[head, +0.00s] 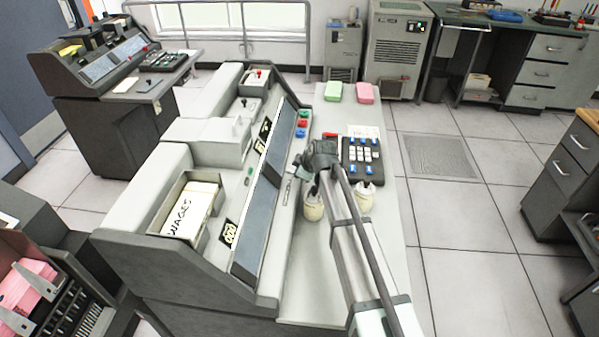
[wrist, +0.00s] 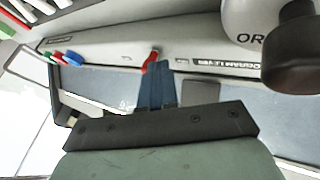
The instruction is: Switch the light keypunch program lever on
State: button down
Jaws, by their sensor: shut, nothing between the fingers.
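The light keypunch (head: 160,195) is the pale grey machine in the middle of the head view. In the wrist view, a small red lever (wrist: 152,58) stands on its pale panel, left of a label that partly reads "...GRAM LEVER" (wrist: 222,64). My gripper (wrist: 158,64) is shut and empty, its narrow fingertips right at the red lever. I cannot tell whether they touch it. The lever tilts to one side, and the fingers partly hide its lower end. In the head view my gripper (head: 297,168) is at the machine's sloped front, and the lever is hidden or too small.
A dark knob (wrist: 300,50) on a pale round part is close at upper right in the wrist view. Coloured buttons (head: 303,122) line the panel's far end.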

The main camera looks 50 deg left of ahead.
jog(key=shift+w, duration=0.15)
jog(key=w+n+g, duration=0.1)
jog(key=n, duration=0.2)
jog(key=w+a+n+g+h, duration=0.1)
jog(key=w+n+g, duration=0.1)
jog(key=n, duration=0.1)
jog(key=w+n+g, duration=0.2)
jog(key=n, duration=0.1)
jog(key=shift+a, duration=0.35)
jog(key=shift+s, duration=0.2)
jog(key=shift+s+a, duration=0.15)
jog(key=shift+s, duration=0.45)
